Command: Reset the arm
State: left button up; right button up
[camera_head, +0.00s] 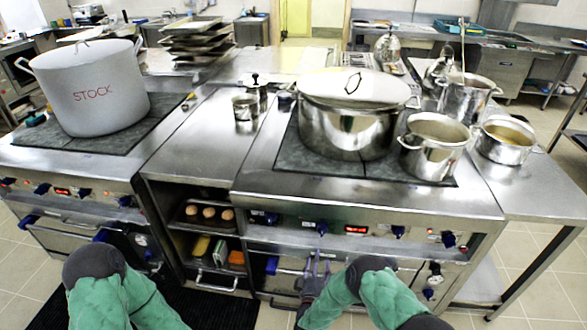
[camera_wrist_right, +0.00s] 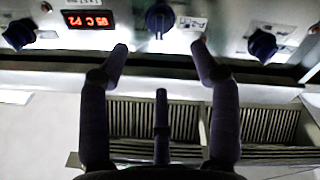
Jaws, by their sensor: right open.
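My right gripper (camera_head: 318,258) is in front of the stove's front panel, low in the head view, its fingers pointing up toward the panel. In the right wrist view the gripper (camera_wrist_right: 160,48) is open and empty, with its fingers spread either side of a blue knob (camera_wrist_right: 160,18) on the panel. I cannot tell whether a fingertip touches the panel. My left arm is bent at the lower left of the head view. Its gripper is not visible.
A lidded steel pot (camera_head: 345,130) and an open pot (camera_head: 433,150) stand on the right cooktop. A large STOCK pot (camera_head: 92,90) stands on the left one. A shelf opening (camera_head: 205,235) holds eggs and packets. A side table (camera_head: 545,190) is at the right.

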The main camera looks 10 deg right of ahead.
jog(key=s+a+f+m+g+y+p, duration=0.2)
jog(key=s+a+f+g+y+p, duration=0.1)
jog(key=s+f+g+y, duration=0.4)
jog(key=s+a+m+g+y+p, duration=0.1)
jog(key=s+g, duration=0.9)
jog(key=s, duration=1.4)
jog(key=a+m+y, duration=0.1)
jog(key=a+m, duration=0.1)
jog(key=shift+a+r+m+y+p, duration=0.3)
jog(key=shift+a+y, duration=0.1)
